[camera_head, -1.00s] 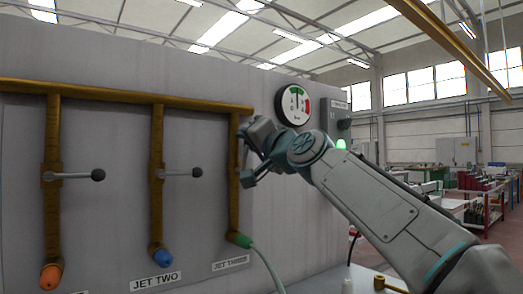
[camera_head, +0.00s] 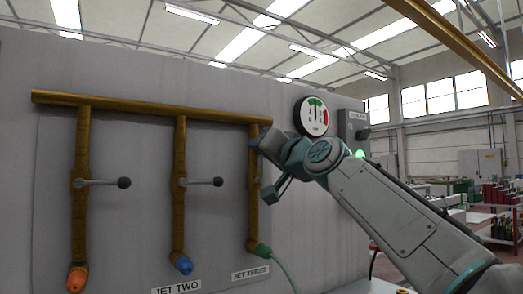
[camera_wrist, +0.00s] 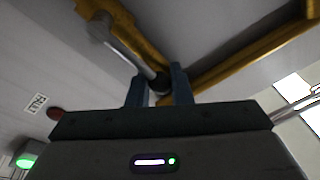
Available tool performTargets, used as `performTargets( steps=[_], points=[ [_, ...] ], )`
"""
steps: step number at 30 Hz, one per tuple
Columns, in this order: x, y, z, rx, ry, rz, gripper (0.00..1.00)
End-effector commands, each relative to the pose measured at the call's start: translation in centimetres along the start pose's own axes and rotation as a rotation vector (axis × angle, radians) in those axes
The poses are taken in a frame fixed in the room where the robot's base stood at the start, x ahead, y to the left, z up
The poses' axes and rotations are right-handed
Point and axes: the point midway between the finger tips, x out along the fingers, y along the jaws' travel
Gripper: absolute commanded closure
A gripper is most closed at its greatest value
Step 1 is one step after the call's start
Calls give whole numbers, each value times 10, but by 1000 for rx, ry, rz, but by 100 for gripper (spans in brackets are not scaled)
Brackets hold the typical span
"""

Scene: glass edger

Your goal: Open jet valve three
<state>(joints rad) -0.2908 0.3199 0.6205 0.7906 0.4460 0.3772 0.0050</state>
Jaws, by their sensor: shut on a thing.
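The jet three pipe (camera_head: 254,215) is the rightmost brass drop, with a green hose end (camera_head: 258,249) and a JET THREE label (camera_head: 250,272). My gripper (camera_wrist: 158,88) is shut on the dark knob of its lever (camera_wrist: 128,52). In the wrist view the lever's pale shaft runs roughly alongside the brass pipe, its knob end toward the header pipe (camera_wrist: 255,55). In the head view my gripper hides most of this lever. The levers of jet two (camera_head: 205,182) and of the leftmost jet (camera_head: 105,183) point sideways to the right, across their pipes.
The brass header pipe (camera_head: 150,110) crosses the panel above the valves. A FAULT label (camera_wrist: 38,104) shows in the wrist view. The hall lies beyond at right.

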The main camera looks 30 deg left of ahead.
Motion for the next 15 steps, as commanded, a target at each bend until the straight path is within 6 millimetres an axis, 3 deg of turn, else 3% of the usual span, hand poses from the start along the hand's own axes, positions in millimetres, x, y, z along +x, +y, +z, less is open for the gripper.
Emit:
performTargets(
  steps=[1, 3, 15],
  points=[
    [1, 0, 3, 1, -8, -1, 75],
    [1, 0, 3, 1, -8, -1, 60],
    [-6, 2, 1, 0, -1, 2, 60]
  ],
)
